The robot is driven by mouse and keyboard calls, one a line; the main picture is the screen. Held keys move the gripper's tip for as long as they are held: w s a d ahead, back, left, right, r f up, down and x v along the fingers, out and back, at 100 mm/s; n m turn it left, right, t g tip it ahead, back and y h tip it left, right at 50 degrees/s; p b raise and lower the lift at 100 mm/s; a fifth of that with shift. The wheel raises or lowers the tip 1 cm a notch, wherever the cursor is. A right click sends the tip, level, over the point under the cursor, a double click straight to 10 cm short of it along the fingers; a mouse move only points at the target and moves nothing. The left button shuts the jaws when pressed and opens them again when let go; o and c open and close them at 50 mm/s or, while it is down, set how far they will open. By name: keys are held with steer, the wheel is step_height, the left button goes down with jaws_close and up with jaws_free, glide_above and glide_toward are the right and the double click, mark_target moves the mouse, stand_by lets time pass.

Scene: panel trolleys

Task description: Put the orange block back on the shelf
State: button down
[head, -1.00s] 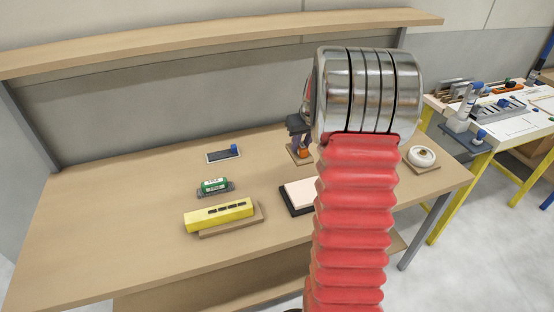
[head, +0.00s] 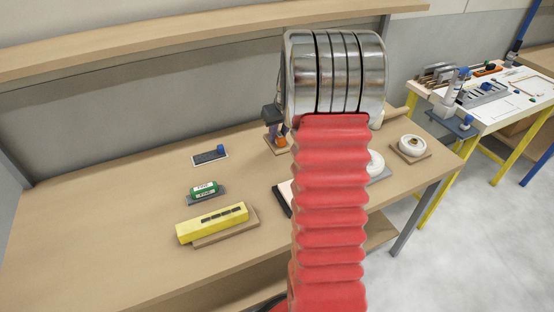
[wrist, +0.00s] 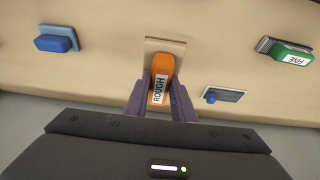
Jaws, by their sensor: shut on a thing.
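The orange block (wrist: 160,80), labelled ROUGH, is between the two dark fingers of my gripper (wrist: 159,95) in the wrist view. My gripper is shut on it. A tan wooden pad (wrist: 166,43) shows directly behind and under the block, over the bench top. In the head view the orange block (head: 282,142) is small and partly hidden by my gripper, at the pad near the back of the bench. I cannot tell whether block and pad touch. A long wooden shelf (head: 200,40) runs above the bench along the wall.
On the bench (head: 110,210) are a yellow block (head: 212,222), a green block (head: 203,188), a small blue-ended item (head: 210,155) and a white round item (head: 411,145). My red arm hides the middle. A yellow-legged table (head: 500,105) stands at the right. The bench's left part is clear.

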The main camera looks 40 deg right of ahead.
mark_target(283, 139)
step_height(283, 139, down, 5)
steer(key=shift+f, duration=0.15)
steer(key=shift+f, duration=1.85)
steer(key=shift+f, duration=0.1)
steer(key=c, duration=1.5)
jaws_free()
steer(key=v, duration=1.2)
steer(key=shift+s, duration=0.1)
